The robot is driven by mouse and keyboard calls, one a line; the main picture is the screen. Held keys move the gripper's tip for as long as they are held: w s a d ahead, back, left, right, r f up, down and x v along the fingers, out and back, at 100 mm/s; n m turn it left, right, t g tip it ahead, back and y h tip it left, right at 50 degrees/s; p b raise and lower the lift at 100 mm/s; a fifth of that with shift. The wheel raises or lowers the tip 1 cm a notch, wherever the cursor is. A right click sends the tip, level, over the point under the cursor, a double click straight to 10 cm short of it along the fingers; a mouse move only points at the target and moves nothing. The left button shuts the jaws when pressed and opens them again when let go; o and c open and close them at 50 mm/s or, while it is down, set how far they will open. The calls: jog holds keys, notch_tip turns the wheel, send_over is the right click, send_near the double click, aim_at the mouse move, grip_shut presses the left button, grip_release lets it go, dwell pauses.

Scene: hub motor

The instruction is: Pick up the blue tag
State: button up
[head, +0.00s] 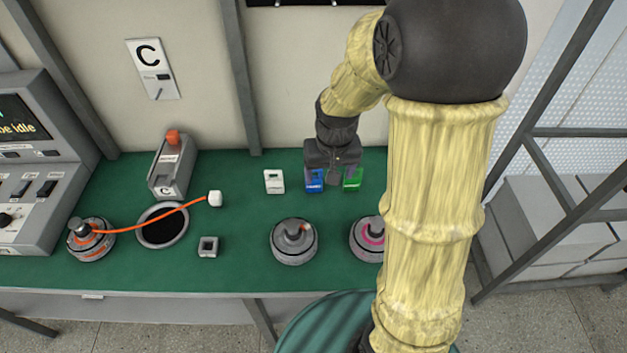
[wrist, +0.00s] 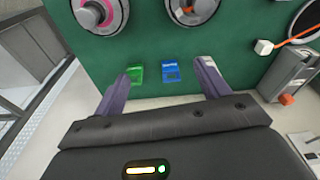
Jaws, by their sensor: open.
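The blue tag (head: 314,181) lies on the green bench top, between a white tag and a green tag (head: 353,180). It also shows in the wrist view (wrist: 171,71), between my two fingers and nearer the right one. My gripper (head: 332,181) hangs above the back of the bench and partly covers the blue and green tags in the head view. In the wrist view my gripper (wrist: 163,78) is open, its fingers spread wide and empty, and the green tag (wrist: 135,74) shows beside the left finger.
The white tag (head: 274,181) lies left of the blue one. Round grey hub motors (head: 294,242) stand toward the bench's front. An orange cable (head: 150,218) crosses a dark round opening (head: 162,226) at left. The wall is close behind the tags.

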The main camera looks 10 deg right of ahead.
jog(key=m+g+p, duration=0.1)
jog(key=g+p, duration=0.1)
jog(key=p, duration=0.1)
send_over(314, 177)
notch_tip(314, 177, down, 4)
jog(key=shift+r, duration=0.15)
notch_tip(314, 177, down, 12)
jog(key=p, duration=0.2)
jog(key=shift+a+p, duration=0.1)
jog(key=shift+p, duration=0.3)
jog(key=shift+f, duration=0.2)
jog(key=shift+f+p, duration=1.35)
jog(key=shift+f, duration=1.15)
